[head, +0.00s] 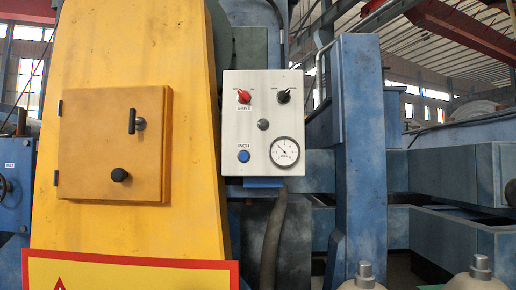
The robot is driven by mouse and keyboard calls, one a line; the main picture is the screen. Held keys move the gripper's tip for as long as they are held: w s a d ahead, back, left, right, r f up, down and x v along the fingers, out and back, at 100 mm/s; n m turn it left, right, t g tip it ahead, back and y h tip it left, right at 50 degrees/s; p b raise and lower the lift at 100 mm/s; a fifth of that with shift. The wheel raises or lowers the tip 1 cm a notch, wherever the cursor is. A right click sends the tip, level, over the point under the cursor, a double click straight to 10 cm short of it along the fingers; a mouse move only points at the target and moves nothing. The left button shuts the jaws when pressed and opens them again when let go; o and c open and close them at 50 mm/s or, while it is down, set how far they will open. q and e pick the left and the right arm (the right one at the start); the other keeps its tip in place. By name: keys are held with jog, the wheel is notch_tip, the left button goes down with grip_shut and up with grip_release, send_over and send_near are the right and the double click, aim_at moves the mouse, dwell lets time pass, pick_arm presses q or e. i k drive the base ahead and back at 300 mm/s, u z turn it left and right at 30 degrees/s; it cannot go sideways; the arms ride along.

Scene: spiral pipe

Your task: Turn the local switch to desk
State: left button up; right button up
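A light grey control panel (262,165) is mounted between the yellow housing and the blue machine frame. A red rotary switch (243,96) is at its upper left, its handle tilted toward upper left. A black rotary switch (283,97) is at its upper right, its handle seeming to tilt toward upper right. Small labels sit beside both switches but are too small to read surely, so I cannot tell which is the local switch or its exact setting.
The panel also carries a small grey button (263,124), a blue button (243,156) marked INCH and a round gauge (285,152). A yellow cabinet door (90,150) is left. A blue post (362,150) stands right. Two cream metal-capped objects (480,275) are at lower right.

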aim_at(284, 96)
jog(key=u, duration=1.2)
jog(key=k, duration=0.6)
jog(key=z, duration=1.15)
jog(key=i, duration=0.65)
